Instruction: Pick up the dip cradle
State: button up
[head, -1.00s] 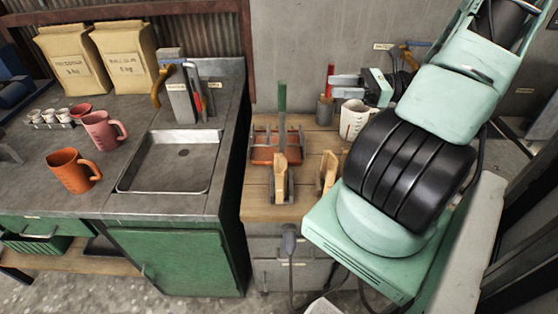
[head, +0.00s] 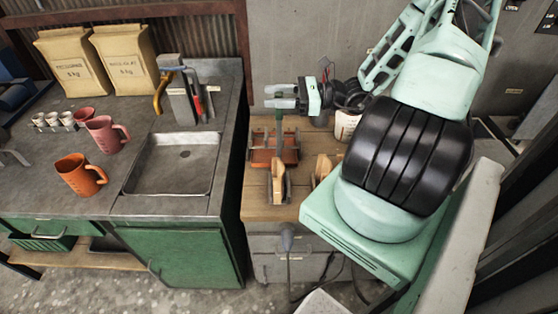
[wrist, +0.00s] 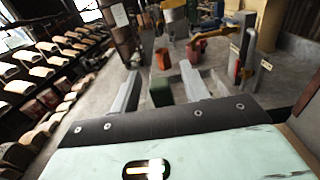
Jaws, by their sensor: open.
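The dip cradle (head: 262,158) looks like a shallow orange-red tray with a thin upright green handle, standing on the wooden bench top. My gripper (head: 281,96) is open, with two pale grey fingers pointing left at the height of the handle's upper part. In the wrist view a green piece (wrist: 160,93), apparently the handle, shows between the two open fingers. I cannot tell whether either finger touches it.
Wooden-handled pieces (head: 278,182) stand in front of the cradle. A white mug (head: 346,124) is to its right. Left of the bench, the grey counter (head: 125,150) carries a sink (head: 175,165), an orange mug (head: 78,175) and a pink mug (head: 104,135).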

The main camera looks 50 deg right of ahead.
jog(key=shift+w+a, duration=0.45)
grip_shut()
jog(key=shift+r, duration=0.1)
notch_tip(320, 180, up, 10)
jog(key=b, duration=0.2)
dwell(0.6)
